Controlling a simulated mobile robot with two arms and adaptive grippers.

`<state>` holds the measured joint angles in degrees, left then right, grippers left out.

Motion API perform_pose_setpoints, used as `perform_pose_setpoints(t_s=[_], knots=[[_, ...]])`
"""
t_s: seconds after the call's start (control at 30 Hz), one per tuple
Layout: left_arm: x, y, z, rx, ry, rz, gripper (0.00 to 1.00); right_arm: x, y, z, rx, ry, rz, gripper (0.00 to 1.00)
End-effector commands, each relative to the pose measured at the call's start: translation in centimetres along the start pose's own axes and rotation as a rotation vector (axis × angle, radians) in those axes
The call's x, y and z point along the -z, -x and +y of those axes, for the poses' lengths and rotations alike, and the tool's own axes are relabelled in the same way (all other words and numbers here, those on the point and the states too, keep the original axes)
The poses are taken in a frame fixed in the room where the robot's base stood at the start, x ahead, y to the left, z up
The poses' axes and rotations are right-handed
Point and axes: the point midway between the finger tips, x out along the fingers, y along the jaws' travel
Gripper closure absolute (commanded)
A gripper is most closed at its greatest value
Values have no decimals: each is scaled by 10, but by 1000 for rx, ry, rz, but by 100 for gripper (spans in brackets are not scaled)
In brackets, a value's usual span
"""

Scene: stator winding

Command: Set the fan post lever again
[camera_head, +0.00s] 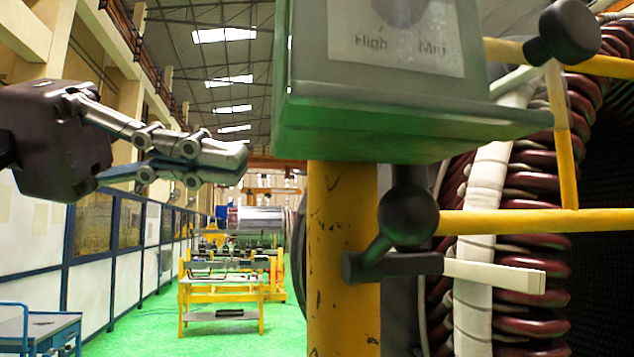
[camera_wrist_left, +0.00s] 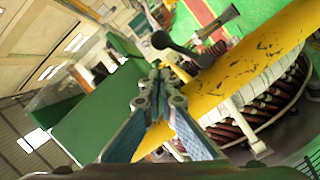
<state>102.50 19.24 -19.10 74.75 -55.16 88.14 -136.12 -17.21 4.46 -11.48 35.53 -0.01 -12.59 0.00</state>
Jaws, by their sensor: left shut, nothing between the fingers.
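A grey-green control box (camera_head: 390,120) sits on a scratched yellow post (camera_head: 342,260) in the head view. Its pale label reads "High" and "Min", and a dark dial or lever (camera_head: 400,10) above the words is cut off by the top edge. My left gripper (camera_head: 245,155) is to the left of the box, shut and empty, its fingers pointing right toward it; a gap shows between them in the picture. In the left wrist view the shut fingertips (camera_wrist_left: 160,78) lie between the green box (camera_wrist_left: 105,105) and the yellow post (camera_wrist_left: 240,65). My right gripper is out of view.
A black ball-jointed clamp (camera_head: 408,215) joins the post to a yellow bar (camera_head: 540,222). A white bar (camera_head: 495,275) juts out below. The stator with dark red windings (camera_head: 535,200) stands close on the right. Yellow benches (camera_head: 222,290) are far behind; green floor between is clear.

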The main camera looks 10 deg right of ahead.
Motion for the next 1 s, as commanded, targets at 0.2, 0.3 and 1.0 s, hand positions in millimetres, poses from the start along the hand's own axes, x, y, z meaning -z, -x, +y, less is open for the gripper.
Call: perform_pose_setpoints(t_s=[0.2, 0.3, 1.0], knots=[[-10, -2, 9, 61, -101, -15, 100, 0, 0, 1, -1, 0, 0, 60], [-10, -2, 9, 61, -101, -15, 100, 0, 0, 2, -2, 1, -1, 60], [-11, -77, 6, 57, -98, -18, 100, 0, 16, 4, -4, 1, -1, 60]])
